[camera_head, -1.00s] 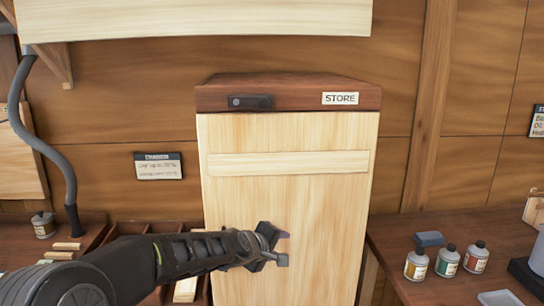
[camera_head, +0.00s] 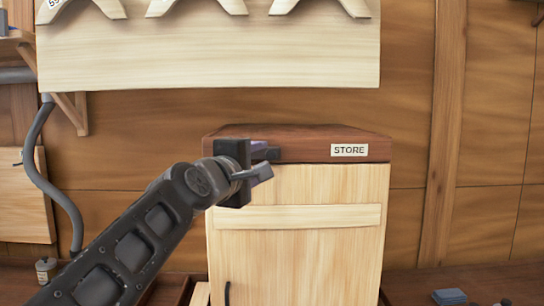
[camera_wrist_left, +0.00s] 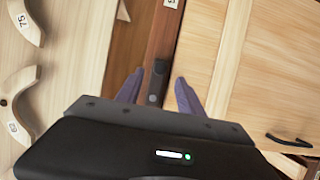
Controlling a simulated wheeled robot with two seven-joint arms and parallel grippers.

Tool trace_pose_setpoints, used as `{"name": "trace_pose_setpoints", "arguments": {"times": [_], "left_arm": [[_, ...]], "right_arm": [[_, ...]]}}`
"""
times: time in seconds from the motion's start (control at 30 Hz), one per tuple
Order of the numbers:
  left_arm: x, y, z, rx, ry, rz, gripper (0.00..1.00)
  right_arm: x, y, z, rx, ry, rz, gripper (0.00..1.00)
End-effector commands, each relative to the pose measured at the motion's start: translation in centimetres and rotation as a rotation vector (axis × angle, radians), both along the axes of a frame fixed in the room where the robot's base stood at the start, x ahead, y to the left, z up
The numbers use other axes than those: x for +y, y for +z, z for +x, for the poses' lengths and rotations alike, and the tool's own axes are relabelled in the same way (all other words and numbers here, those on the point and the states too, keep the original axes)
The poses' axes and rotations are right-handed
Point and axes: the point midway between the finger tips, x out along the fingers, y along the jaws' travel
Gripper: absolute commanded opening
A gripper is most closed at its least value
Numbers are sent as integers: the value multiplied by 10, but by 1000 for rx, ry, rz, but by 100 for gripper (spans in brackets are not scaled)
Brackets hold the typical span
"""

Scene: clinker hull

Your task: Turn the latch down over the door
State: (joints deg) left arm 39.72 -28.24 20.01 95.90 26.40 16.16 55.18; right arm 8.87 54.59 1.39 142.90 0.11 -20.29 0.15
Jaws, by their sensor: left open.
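The latch (camera_wrist_left: 156,84) is a short dark bar on the red-brown top rail of the store cabinet. In the left wrist view it lies along the rail, level rather than down over the door. The pale wooden door (camera_head: 300,245) is below the rail and looks shut. My left gripper (camera_head: 266,162) is open in front of the rail's left part and hides the latch in the head view. In the wrist view its purple fingers (camera_wrist_left: 158,90) stand on either side of the latch; I cannot tell whether they touch it. My right gripper is not in view.
A STORE label (camera_head: 349,150) is on the rail, right of my gripper. The door has a dark handle (camera_head: 227,293) at lower left. A pale board (camera_head: 210,60) with curved wooden pieces hangs above. A grey hose (camera_head: 42,180) runs down the wall at left.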

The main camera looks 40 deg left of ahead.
Motion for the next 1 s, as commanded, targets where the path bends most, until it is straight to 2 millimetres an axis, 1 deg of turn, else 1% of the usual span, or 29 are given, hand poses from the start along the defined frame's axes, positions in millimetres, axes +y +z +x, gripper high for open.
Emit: {"name": "trace_pose_setpoints", "arguments": {"times": [0.17,0.4,0.5,0.63,0.87,0.9,1.0], "left_arm": [[5,1,17,4,0,-1,44],[15,2,54,4,0,-2,44],[18,2,65,4,0,-1,44],[19,0,73,2,0,0,44],[19,-1,73,1,0,1,44],[19,-1,73,1,0,1,44],[19,-1,73,1,0,1,35]], "right_arm": [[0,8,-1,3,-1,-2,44],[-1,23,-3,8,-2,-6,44],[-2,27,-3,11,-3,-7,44],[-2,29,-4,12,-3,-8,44],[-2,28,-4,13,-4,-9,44],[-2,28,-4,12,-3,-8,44],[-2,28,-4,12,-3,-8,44]]}}
